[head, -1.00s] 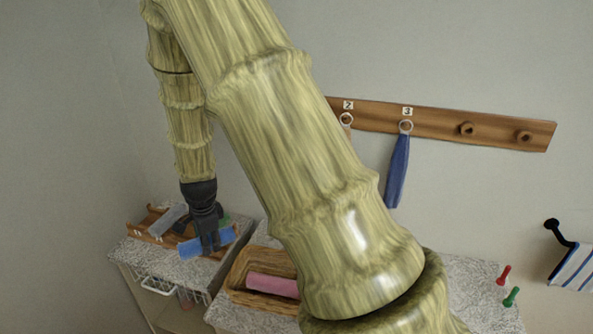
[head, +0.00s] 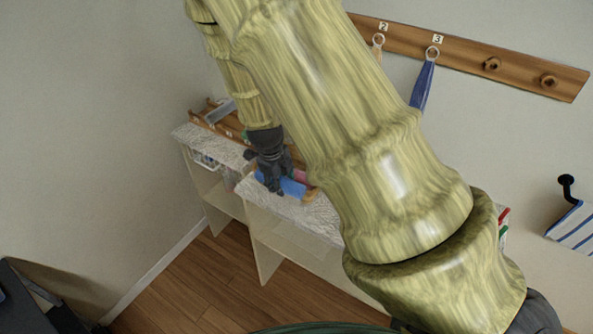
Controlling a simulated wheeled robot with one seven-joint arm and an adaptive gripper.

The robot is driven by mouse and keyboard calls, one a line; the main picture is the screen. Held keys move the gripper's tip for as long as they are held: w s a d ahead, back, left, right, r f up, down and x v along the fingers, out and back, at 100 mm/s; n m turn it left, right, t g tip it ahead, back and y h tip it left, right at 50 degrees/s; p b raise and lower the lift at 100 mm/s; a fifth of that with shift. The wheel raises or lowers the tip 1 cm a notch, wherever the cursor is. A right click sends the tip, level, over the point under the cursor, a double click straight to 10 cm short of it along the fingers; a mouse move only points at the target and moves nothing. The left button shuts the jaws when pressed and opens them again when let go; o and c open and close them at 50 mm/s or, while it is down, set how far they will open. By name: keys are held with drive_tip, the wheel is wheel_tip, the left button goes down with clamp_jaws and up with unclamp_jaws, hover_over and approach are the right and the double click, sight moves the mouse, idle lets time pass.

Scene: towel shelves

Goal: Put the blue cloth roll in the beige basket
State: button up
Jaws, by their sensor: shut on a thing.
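The blue cloth roll (head: 290,187) is in my gripper (head: 278,182), which is shut on it. Roll and gripper are in front of the beige basket (head: 310,194), near the front of the right-hand counter. Only a small edge of the basket shows, and a bit of the pink roll (head: 300,175) shows behind the gripper. My arm and gripper hide most of the basket. I cannot tell whether the blue roll is above the basket or just in front of it.
A wooden rack (head: 215,115) with a grey roll (head: 220,112) stands on the left-hand counter (head: 205,143). A peg board (head: 470,57) with a hanging blue towel (head: 423,86) is on the wall. Wooden floor (head: 215,280) lies open in front of the shelves.

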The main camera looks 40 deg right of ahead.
drive_tip(key=w+d+b, duration=0.1)
drive_tip(key=w+d, duration=0.2)
drive_tip(key=w+d+f, duration=0.1)
drive_tip(key=w+d, duration=0.1)
drive_tip(key=d, duration=0.2)
drive_tip(key=w+d+b, duration=0.1)
drive_tip(key=w+d, duration=0.2)
drive_tip(key=shift+w+d+f+b, duration=0.15)
drive_tip(key=shift+w+f+b, duration=0.15)
drive_tip(key=shift+w, duration=0.05)
drive_tip(key=shift+a+b+x, duration=0.15)
drive_tip(key=shift+b+x, duration=0.4)
drive_tip(key=shift+x, duration=0.3)
drive_tip(key=shift+a+b+x, duration=0.2)
drive_tip(key=shift+b+x, duration=0.35)
drive_tip(key=shift+x, duration=0.25)
drive_tip(key=shift+s+f, duration=0.2)
drive_tip(key=shift+f, duration=0.05)
drive_tip(key=o, duration=1)
drive_tip(key=shift+f, duration=0.1)
drive_tip(key=shift+b+v, duration=2.05)
drive_tip(key=shift+v, duration=4.2)
